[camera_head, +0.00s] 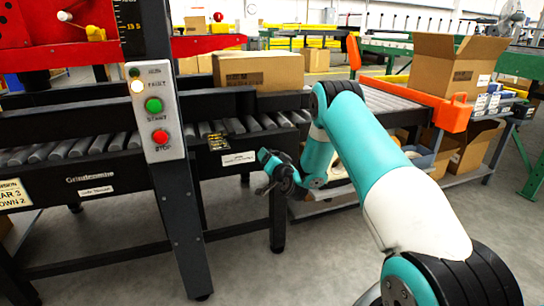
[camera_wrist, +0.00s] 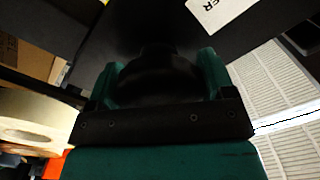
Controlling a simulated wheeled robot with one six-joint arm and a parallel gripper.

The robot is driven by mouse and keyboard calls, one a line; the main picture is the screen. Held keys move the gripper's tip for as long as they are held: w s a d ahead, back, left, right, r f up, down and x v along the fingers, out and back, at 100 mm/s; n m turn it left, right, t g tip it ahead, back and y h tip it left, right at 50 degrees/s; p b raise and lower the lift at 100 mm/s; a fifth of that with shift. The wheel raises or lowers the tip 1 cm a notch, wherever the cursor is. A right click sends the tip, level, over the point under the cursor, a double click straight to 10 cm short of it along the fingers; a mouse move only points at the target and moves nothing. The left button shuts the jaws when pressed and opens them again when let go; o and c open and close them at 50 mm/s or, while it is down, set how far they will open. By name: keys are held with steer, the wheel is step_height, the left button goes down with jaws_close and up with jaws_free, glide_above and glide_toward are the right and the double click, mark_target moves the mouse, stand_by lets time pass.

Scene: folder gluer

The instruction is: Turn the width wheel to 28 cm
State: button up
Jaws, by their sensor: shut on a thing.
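My gripper (camera_head: 270,168) is at the side of the black conveyor frame, below its right end, in the head view. In the wrist view, my two green fingers stand on either side of a dark, rounded knob, which I take to be the width wheel (camera_wrist: 160,78), and my gripper (camera_wrist: 158,88) is shut on it. The wheel is very dark there, so no pointer or marks can be read on it. In the head view I cannot clearly tell the wheel from my dark gripper parts. A small yellow-marked plate (camera_head: 217,141) sits on the frame; its figures are unreadable.
A post carries a control box with a lit lamp (camera_head: 137,87), a green button (camera_head: 153,105) and a red button (camera_head: 160,137). A carton (camera_head: 258,70) lies on the rollers. An open carton (camera_head: 452,65) stands at the right. Grey floor is clear in front.

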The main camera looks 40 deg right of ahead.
steer(key=m+p, duration=0.1)
steer(key=m, duration=0.1)
steer(key=m+p, duration=0.1)
steer(key=m, duration=0.1)
steer(key=m+p, duration=0.1)
steer(key=shift+d+r+m+p, duration=0.1)
steer(key=shift+r+m+p, duration=0.15)
steer(key=shift+m+p, duration=0.15)
steer(key=shift+f+m+p, duration=0.1)
steer(key=shift+m+p, duration=1.1)
steer(key=shift+m, duration=0.4)
steer(key=shift+f, duration=0.1)
steer(key=o, duration=0.9)
steer(key=shift+s, duration=0.1)
